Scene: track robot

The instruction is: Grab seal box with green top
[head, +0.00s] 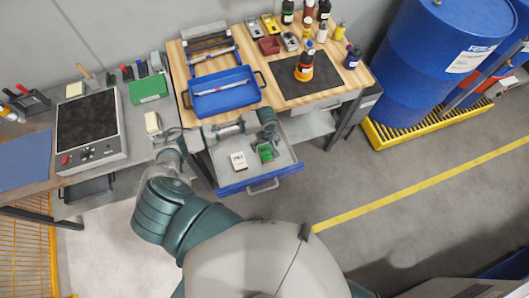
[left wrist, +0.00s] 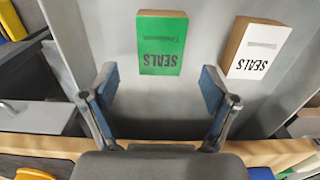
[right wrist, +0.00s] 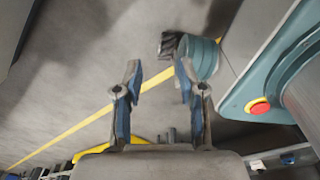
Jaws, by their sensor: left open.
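The seal box with the green top (head: 266,152) lies in the open drawer (head: 285,172) under the wooden workbench. In the left wrist view the green-topped box (left wrist: 162,45) shows the word SEALS, upside down, on its top. My left gripper (head: 268,138) hangs over the drawer, close to the green box. In its wrist view my left gripper (left wrist: 159,88) is open and empty, with the green box ahead of and between its fingers, apart from them. My right gripper (right wrist: 158,82) is open and empty over bare floor, away from the drawer.
A white-topped SEALS box (head: 238,161) lies beside the green one; it also shows in the left wrist view (left wrist: 259,47). The drawer walls and the bench edge (left wrist: 50,145) are close around the left gripper. A blue tray (head: 222,98) and bottles stand on the bench above.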

